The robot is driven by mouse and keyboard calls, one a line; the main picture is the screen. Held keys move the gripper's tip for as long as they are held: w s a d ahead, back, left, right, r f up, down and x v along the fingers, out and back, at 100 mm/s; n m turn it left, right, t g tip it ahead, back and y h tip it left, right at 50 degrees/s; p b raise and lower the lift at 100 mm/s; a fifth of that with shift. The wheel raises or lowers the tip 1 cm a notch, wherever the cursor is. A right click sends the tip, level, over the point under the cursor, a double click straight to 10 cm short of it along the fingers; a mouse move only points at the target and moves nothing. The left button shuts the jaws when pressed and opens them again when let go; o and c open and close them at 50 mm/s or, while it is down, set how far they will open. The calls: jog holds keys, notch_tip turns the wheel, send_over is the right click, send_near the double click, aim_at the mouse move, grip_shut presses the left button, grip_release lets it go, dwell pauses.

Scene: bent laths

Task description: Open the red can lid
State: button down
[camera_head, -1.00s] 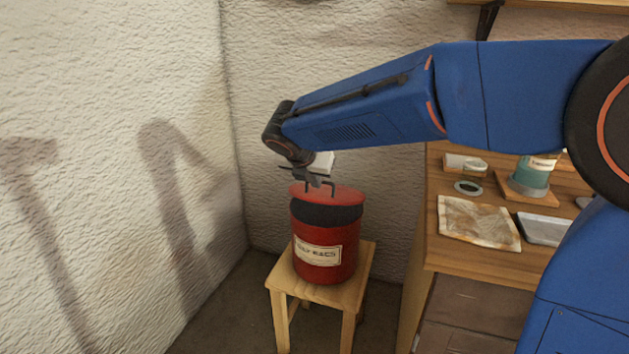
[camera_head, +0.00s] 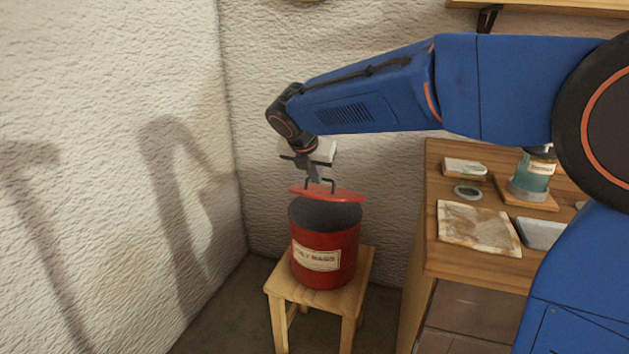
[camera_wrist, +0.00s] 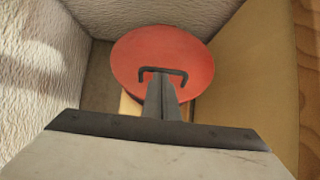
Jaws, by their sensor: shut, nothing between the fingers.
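The red can (camera_head: 325,262) with a pale label stands upright on a small wooden stool. Its round red lid (camera_head: 340,195) is raised clear above the rim, slightly tilted, so the dark inside of the can shows. The lid has a dark bracket-shaped handle (camera_wrist: 178,73) on top. My gripper (camera_head: 317,178) is shut at this handle, above the lid, with nothing pinched between its fingers. In the wrist view the shut fingers (camera_wrist: 160,88) reach the handle bar, and the lid (camera_wrist: 195,60) hides the can's opening. Whether the fingertips pass under the bar is hard to tell.
The wooden stool (camera_head: 317,294) stands near the corner of two rough white walls. A shelf edge is above.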

jog(key=w+d+r+g, duration=0.1)
jog(key=w+d+r, duration=0.3)
jog(key=w, duration=0.7)
jog(key=w+d+r+g+y, duration=0.1)
jog(key=w+d+r, duration=0.3)
jog(key=w, duration=0.8)
jog(key=shift+d+g, duration=0.8)
jog(key=shift+d, duration=0.1)
jog(key=shift+w+a, duration=0.1)
